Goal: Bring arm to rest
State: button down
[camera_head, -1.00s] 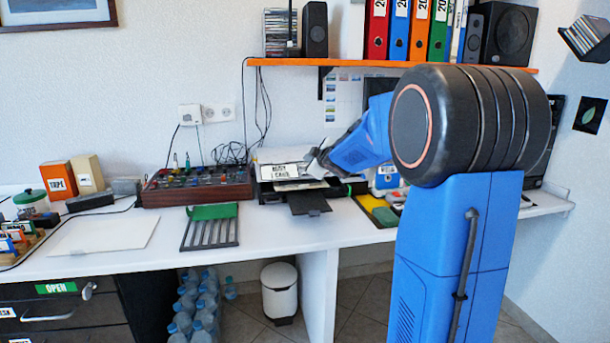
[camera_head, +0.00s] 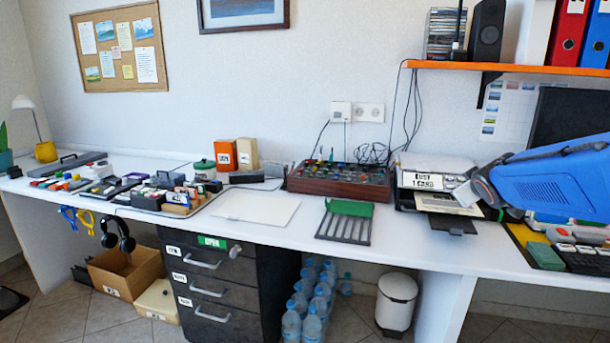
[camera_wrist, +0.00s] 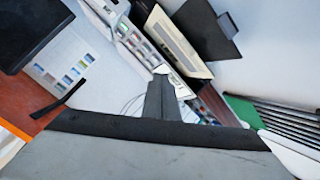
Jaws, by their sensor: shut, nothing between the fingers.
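My gripper (camera_head: 467,193) is at the right of the head view, at the end of my blue arm, in front of the right side of the printer-like device (camera_head: 408,197). Its fingers are together with nothing between them. In the wrist view my gripper (camera_wrist: 162,76) shows as a narrow dark closed shape pointing up the picture. The device's pale tray with a dark flap shows beyond it. Whether the fingertips touch the device cannot be told. Most of my arm is outside the head view.
The white desk (camera_head: 300,248) bears a red-brown box of knobs (camera_head: 338,190), a green-topped slotted rack (camera_head: 345,222) and a pale flat board (camera_head: 256,208). An orange shelf (camera_head: 520,70) hangs above the device. A white bin (camera_head: 396,300) and several bottles stand below.

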jog(key=s+a+f+m+g+y, duration=0.1)
jog(key=s+a+f, duration=0.4)
jog(key=s, duration=0.7)
jog(key=s+a+f+m+g+y, duration=0.1)
jog(key=s+a+f+g, duration=0.3)
jog(key=s, duration=0.9)
jog(key=s+a+f+m+g+y, duration=0.2)
jog(key=s+a+f, duration=0.4)
jog(key=s, duration=0.6)
jog(key=shift+s+a+f, duration=0.35)
jog(key=shift+a+f, duration=0.05)
jog(key=shift+a, duration=0.65)
